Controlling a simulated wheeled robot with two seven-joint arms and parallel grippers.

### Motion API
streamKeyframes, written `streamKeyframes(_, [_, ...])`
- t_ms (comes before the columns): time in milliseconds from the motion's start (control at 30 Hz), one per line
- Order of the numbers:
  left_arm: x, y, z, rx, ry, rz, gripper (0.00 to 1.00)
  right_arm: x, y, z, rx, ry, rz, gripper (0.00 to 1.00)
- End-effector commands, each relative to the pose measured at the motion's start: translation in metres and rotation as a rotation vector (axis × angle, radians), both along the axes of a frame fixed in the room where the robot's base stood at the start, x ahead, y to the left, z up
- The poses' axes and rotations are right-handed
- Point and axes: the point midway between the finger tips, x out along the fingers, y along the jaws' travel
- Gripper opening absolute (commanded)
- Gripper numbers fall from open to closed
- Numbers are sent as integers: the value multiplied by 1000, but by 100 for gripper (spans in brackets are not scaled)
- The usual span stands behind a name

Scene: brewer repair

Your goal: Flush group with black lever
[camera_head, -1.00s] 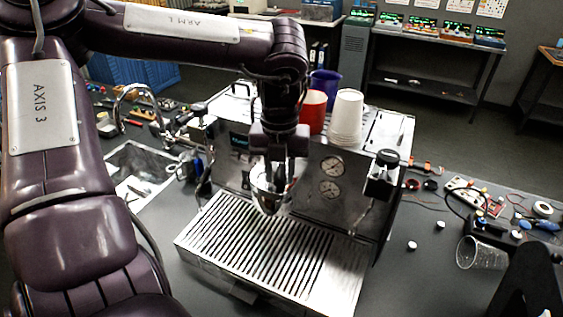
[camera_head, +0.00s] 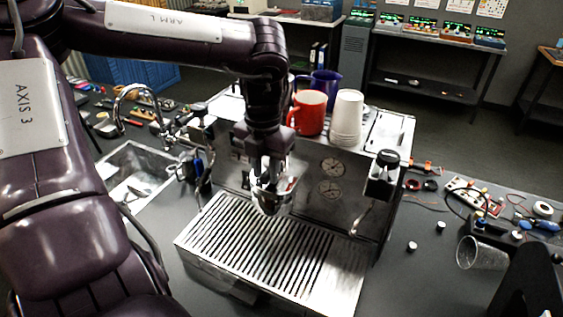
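The silver espresso machine (camera_head: 235,170) stands on the dark bench, with a slatted drip tray (camera_head: 275,255) at its front. My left gripper (camera_head: 266,180) points down in front of the machine's face, at the metal group (camera_head: 270,203). Its fingers overlap the group, and I cannot tell whether they touch it or hold anything. A black knob (camera_head: 388,158) sits at the machine's right front, above a thin steam wand (camera_head: 360,218). No black lever shows clearly at the group, where my gripper covers part of the view. My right gripper is not in view.
A red mug (camera_head: 309,112), stacked white cups (camera_head: 347,118) and a blue pitcher (camera_head: 325,84) stand on the machine's top. A sink (camera_head: 135,172) is at left. A clear cup (camera_head: 482,253) lies among tools and parts at right.

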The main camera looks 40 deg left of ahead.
Motion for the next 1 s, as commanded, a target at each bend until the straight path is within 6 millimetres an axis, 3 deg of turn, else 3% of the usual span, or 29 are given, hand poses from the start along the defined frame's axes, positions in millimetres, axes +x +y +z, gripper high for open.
streamKeyframes(633, [-2,29,0,1,-1,-359,27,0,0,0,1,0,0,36])
streamKeyframes(1000, [-2,30,0,2,-1,-380,27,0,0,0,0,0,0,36])
